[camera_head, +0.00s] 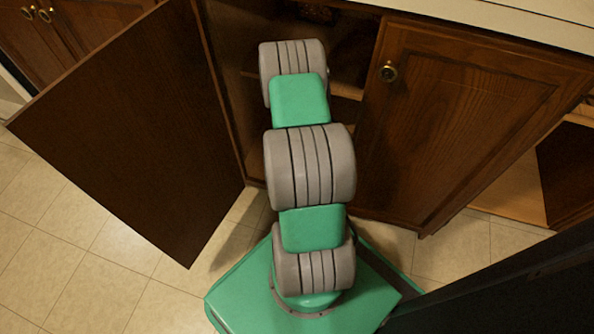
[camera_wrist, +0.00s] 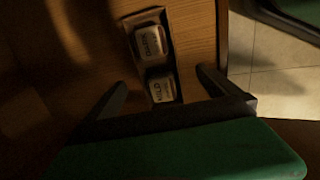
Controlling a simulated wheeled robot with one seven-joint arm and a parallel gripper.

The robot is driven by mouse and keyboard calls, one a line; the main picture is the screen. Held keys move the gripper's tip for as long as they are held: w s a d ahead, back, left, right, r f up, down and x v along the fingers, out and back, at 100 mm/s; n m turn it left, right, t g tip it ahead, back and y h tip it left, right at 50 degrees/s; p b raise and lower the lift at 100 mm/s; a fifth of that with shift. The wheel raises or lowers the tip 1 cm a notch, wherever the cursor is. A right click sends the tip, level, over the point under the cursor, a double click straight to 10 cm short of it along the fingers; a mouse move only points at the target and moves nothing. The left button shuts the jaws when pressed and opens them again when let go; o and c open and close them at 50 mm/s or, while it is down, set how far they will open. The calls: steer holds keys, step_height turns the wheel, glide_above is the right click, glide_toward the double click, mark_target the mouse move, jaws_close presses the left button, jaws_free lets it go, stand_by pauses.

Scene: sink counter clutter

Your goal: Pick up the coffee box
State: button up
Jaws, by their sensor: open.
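In the wrist view, what looks like the coffee box (camera_wrist: 155,62) lies on a wooden surface. It is dark, with two pale labelled panels; they seem to read "DARK" and "MILD". My gripper (camera_wrist: 163,86) is open, with one dark finger on each side of the box's lower part. I see no contact, and the height gap cannot be told. In the head view my arm reaches into the open cabinet and hides the gripper; the box is not visible there.
An open cabinet door (camera_head: 130,130) stands at the left and another door (camera_head: 460,120) at the right of my arm. A pale countertop (camera_head: 510,22) overhangs the cabinet. The wooden surface (camera_wrist: 195,30) around the box looks bare; the cabinet interior is dim.

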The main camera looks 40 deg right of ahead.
steer(key=f+b, duration=0.1)
steer(key=f, duration=0.1)
steer(key=d+f+b, duration=0.1)
steer(key=f+b, duration=0.1)
steer(key=f, duration=0.1)
steer(key=f+b, duration=0.1)
steer(key=f, duration=0.2)
steer(key=shift+w+d+f, duration=0.15)
steer(key=shift+d, duration=0.15)
steer(key=c, duration=1.3)
steer(key=shift+r, duration=0.25)
